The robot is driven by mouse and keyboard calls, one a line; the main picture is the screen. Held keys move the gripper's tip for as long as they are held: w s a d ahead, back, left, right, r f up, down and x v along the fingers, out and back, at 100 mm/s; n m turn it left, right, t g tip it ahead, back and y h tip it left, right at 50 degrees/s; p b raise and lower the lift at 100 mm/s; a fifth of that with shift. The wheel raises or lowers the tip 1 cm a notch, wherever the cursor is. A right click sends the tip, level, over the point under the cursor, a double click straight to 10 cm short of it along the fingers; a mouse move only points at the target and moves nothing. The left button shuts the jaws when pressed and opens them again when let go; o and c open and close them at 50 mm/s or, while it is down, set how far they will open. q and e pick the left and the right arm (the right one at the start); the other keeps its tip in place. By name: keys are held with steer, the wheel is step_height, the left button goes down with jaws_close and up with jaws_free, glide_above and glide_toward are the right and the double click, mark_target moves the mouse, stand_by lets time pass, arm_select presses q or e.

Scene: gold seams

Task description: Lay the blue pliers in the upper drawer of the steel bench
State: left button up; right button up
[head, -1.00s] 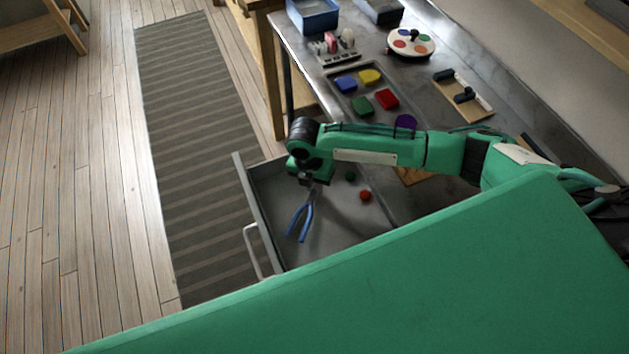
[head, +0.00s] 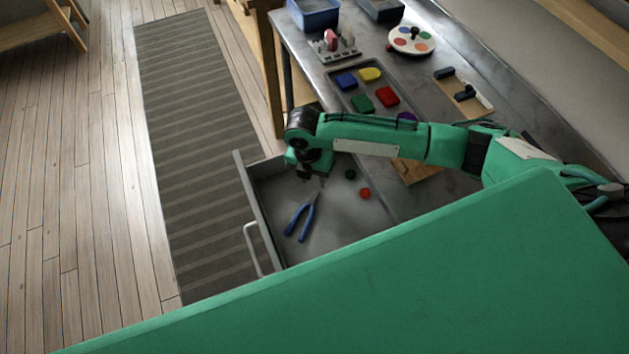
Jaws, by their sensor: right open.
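The blue pliers (head: 301,216) lie on the floor of the open upper drawer (head: 347,222) of the steel bench (head: 330,76), handles toward the drawer front. My right gripper (head: 312,178) is just above the drawer, near the jaw end of the pliers. It is open and holds nothing; a small gap shows between it and the pliers. My left gripper is not in view.
A tray with coloured blocks (head: 362,101), a round palette (head: 411,40) and blue bins (head: 314,14) stand on the bench. My green body covers the near side.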

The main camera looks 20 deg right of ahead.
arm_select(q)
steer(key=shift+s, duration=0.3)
arm_select(e)
step_height(320, 180, up, 11)
steer(key=a, duration=0.1)
steer(key=shift+w, duration=0.45)
